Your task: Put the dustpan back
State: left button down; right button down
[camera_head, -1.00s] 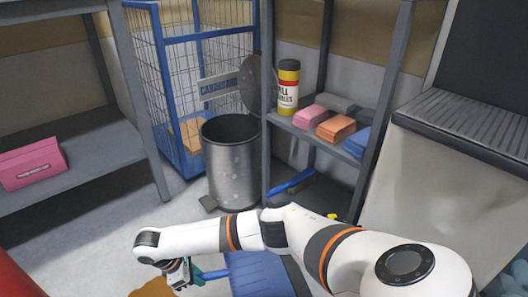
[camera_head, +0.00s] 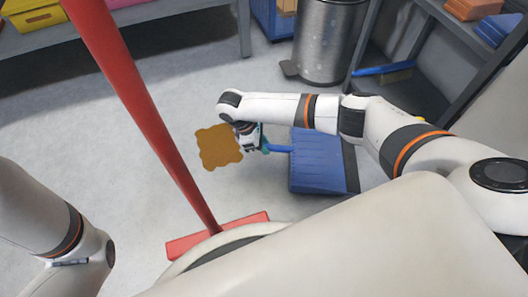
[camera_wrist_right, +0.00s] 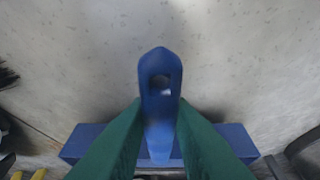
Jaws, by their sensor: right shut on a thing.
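The blue dustpan (camera_head: 318,165) is at floor level in the middle of the head view, its handle pointing left. My right gripper (camera_head: 264,143) is at the handle. In the right wrist view the green fingers of my right gripper (camera_wrist_right: 160,112) are shut on the dustpan's blue handle (camera_wrist_right: 159,62), which has a hole near its end. The wide body of the dustpan (camera_wrist_right: 80,142) shows behind the fingers. I cannot tell whether the pan touches the floor. My left arm shows at the left edge of the head view, but its gripper is out of view.
A brown spill (camera_head: 218,146) lies left of my right gripper. A red pole (camera_head: 140,100) with a red foot (camera_head: 250,220) stands in front. A metal bin (camera_head: 327,40) and a rack with a blue-handled brush (camera_head: 383,69) stand behind. A shelf holds a yellow box (camera_head: 35,16).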

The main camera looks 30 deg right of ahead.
notch_tip(320, 180, down, 3)
jog(key=shift+f+b, duration=0.1)
jog(key=shift+b, duration=1)
jog(key=c, duration=1.3)
grip_release()
jog(key=p+v, duration=0.8)
jog(key=v, duration=0.4)
